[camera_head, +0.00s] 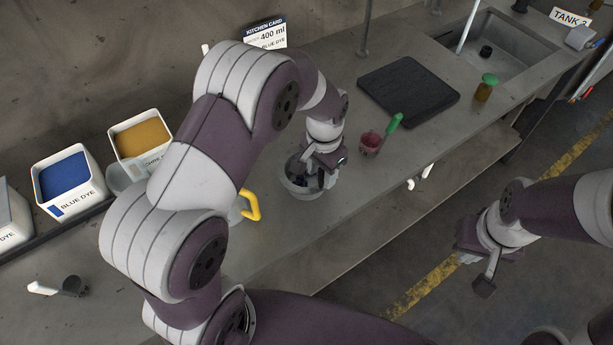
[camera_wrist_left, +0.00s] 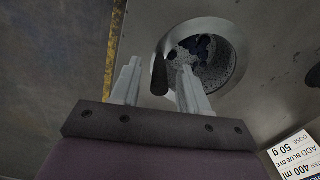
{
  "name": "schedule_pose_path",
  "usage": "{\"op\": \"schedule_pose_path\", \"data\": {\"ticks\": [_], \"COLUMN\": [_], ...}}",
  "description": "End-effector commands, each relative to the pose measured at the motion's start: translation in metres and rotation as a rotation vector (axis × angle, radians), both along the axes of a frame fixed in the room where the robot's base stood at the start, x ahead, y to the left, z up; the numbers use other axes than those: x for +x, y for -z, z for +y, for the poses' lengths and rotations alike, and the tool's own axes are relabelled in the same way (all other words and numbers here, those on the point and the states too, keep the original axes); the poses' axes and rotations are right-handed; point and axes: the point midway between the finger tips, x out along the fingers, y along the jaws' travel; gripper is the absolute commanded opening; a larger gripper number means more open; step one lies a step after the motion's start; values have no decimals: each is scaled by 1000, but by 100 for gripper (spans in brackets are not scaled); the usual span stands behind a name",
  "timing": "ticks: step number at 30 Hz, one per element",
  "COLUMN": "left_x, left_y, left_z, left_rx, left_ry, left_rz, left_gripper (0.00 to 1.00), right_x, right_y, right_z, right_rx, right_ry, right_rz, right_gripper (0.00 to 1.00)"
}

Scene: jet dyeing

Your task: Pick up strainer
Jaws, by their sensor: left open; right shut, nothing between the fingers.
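A round metal bowl-shaped vessel, which looks like the strainer (camera_head: 299,189), sits on the counter near its front edge. In the left wrist view the strainer (camera_wrist_left: 222,80) has a speckled inside with dark patches, and a dark handle (camera_wrist_left: 159,76) at its left side. My left gripper (camera_head: 324,172) is open, pointing down over the vessel. In the left wrist view the handle shows between the fingers of my left gripper (camera_wrist_left: 160,66); contact cannot be told. My right gripper (camera_head: 484,283) is shut and empty, out over the floor at the right.
A yellow-handled jug (camera_head: 250,207) stands left of the vessel. A red cup (camera_head: 370,143) with a green-handled tool, a black mat (camera_head: 408,92) and a sink (camera_head: 500,50) lie to the right. Dye bins (camera_head: 80,200) stand at the left. A white handle (camera_head: 421,176) is at the front edge.

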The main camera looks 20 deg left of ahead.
Motion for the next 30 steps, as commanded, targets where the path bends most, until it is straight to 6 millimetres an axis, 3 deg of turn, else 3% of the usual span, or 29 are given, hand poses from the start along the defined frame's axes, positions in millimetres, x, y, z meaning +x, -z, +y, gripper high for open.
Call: {"op": "schedule_pose_path", "data": {"ticks": [4, 10, 14, 15, 26, 30], "left_x": [1, 1, 1, 1, 1, 2], "left_y": [15, 17, 17, 16, 15, 5], "left_z": [0, 0, 0, 0, 0, 0], "left_rx": [-1, -1, -1, -1, -1, -1], "left_ry": [-1, -1, -1, -1, -1, -1], "left_rz": [-3, -3, -3, -3, -5, -6], "left_gripper": [45, 45, 3, 0, 0, 0], "right_x": [0, 0, 0, 0, 0, 0], "right_y": [-4, -3, -3, -3, -2, 2], "right_z": [0, 0, 0, 0, 0, 0], "right_rx": [0, 0, 0, 0, 0, 0], "right_ry": [0, 0, 0, 0, 0, 0], "right_rz": [0, 1, 1, 1, 1, 1], "right_gripper": [0, 0, 0, 0, 0, 0]}}
